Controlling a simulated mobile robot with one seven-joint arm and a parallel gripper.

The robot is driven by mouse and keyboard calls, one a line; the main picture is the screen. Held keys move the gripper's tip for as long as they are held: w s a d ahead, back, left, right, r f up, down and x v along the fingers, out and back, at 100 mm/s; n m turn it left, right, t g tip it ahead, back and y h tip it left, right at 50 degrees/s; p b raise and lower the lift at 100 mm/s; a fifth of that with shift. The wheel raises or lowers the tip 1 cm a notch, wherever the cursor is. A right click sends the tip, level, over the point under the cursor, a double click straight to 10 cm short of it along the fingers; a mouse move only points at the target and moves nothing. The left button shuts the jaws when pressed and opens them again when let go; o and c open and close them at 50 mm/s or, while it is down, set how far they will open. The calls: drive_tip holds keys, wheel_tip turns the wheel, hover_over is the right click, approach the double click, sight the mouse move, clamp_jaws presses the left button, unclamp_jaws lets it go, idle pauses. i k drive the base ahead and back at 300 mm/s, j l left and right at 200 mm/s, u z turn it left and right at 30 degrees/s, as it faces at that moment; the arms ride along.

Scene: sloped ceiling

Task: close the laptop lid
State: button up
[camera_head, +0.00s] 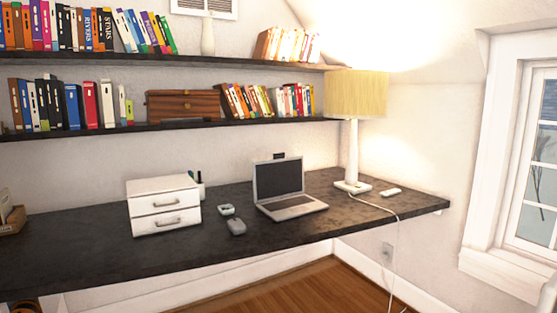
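The laptop (292,207) stands open on the dark desk, right of the middle of the view. Its lid (278,178) is raised, with the dark screen facing forward. The keyboard base lies flat on the desk near the front edge. My gripper is not in view.
The dark desk (80,245) runs along the wall. A white drawer box (163,204), a grey mouse (236,227) and a small white item (226,210) are left of the laptop. A lit lamp (357,95) with a trailing cord stands right. Wooden floor (300,290) below is clear.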

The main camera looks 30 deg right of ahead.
sight(280, 176)
drive_tip(key=i+l, duration=0.2)
drive_tip(key=l, duration=0.2)
drive_tip(key=i+l, duration=0.15)
drive_tip(key=l, duration=0.3)
drive_tip(key=i+l, duration=0.2)
drive_tip(key=l, duration=0.2)
drive_tip(key=i+l, duration=0.15)
drive_tip(key=l, duration=0.25)
drive_tip(key=i+l, duration=0.2)
drive_tip(key=l, duration=0.25)
drive_tip(key=i+l, duration=0.15)
drive_tip(key=l, duration=0.25)
drive_tip(key=i+l, duration=0.2)
drive_tip(key=l, duration=0.25)
drive_tip(key=i+l, duration=0.2)
drive_tip(key=l, duration=0.2)
drive_tip(key=i+l, duration=0.4)
drive_tip(key=i, duration=0.25)
